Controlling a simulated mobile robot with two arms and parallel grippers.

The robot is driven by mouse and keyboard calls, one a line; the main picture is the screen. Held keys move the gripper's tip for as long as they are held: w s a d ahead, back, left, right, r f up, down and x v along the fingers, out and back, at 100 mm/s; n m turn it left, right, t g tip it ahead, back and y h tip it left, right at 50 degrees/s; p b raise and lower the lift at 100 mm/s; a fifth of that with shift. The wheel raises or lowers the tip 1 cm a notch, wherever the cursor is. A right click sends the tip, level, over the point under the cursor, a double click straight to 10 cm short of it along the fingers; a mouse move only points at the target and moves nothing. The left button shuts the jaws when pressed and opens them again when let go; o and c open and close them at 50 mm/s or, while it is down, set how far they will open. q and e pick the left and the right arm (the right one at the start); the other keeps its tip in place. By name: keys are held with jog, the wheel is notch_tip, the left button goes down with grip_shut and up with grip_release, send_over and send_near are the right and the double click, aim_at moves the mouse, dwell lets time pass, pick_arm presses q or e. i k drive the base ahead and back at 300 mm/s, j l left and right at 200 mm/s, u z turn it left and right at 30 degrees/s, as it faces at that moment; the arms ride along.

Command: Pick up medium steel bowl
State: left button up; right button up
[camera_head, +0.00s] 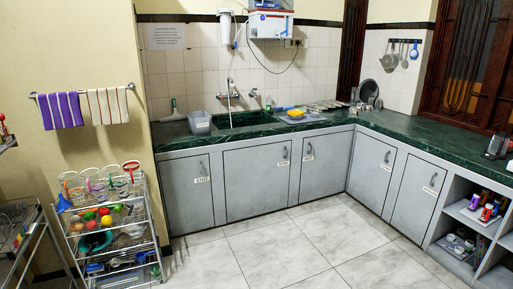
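I cannot pick out a medium steel bowl with certainty. A round, shiny dark grey metal piece (369,90) stands on edge at the back corner of the green counter; I cannot tell whether it is a bowl, a plate or a lid. Some small metal-looking items (136,230) lie on the middle shelf of the wire rack at the left, too small to tell apart. Neither of my grippers is in view.
A green counter (420,141) runs along the back and right above grey cabinets, with a sink and a grey tub (199,122). The wire rack (153,219) holds cups, fruit and a green bowl (96,241). The tiled floor (290,248) in the middle is clear.

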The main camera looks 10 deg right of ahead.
aim_at(295, 115)
jog(key=i+l+z, duration=0.35)
jog(key=i, duration=0.65)
jog(key=i+l+z, duration=0.1)
jog(key=i+z, duration=0.3)
jog(key=i, duration=0.55)
